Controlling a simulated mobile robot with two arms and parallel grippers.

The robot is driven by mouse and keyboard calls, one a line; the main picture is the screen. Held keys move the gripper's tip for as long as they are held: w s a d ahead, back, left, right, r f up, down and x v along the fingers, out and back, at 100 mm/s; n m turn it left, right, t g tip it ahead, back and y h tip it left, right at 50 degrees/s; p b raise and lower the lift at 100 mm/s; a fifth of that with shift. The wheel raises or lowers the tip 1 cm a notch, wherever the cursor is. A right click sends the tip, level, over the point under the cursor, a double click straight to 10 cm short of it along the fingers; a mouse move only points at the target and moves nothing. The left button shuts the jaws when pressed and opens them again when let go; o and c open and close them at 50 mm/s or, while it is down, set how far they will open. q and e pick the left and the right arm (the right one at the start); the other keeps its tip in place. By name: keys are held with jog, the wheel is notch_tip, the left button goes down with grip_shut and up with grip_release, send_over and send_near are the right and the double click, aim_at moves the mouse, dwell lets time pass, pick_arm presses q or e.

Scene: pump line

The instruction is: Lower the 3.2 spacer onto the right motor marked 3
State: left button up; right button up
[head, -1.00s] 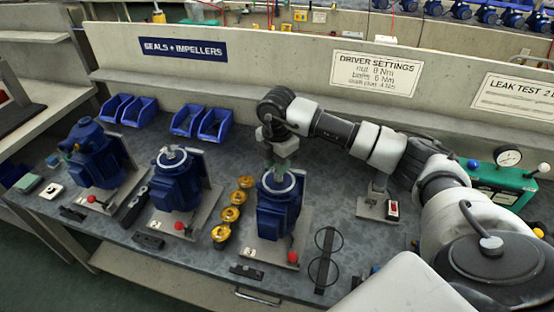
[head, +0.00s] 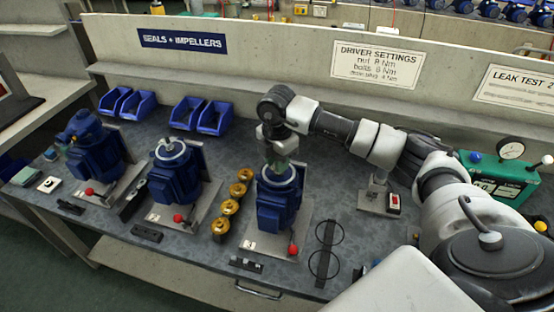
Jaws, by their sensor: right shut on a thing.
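The right motor (head: 276,215) is a blue unit on a grey plate, the rightmost of three motors on the bench. My right gripper (head: 278,163) points down right over its top. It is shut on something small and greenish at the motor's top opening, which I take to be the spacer. The jaws hide most of it, and I cannot read any marking on it or on the motor. I cannot tell whether the spacer touches the motor. My left gripper is not in view.
The middle motor (head: 173,175) and a left pump unit (head: 93,150) stand to the left. Several brass impellers (head: 229,206) line up beside the right motor. Two black rings (head: 325,248) lie to its right. Blue bins (head: 198,115) stand behind. A green tester (head: 495,178) is at far right.

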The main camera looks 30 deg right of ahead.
jog(key=shift+f, duration=0.15)
dwell(0.4)
jog(key=o, duration=1.7)
notch_tip(320, 180, up, 9)
jog(key=p, duration=0.6)
jog(key=shift+s, duration=0.1)
dwell(0.4)
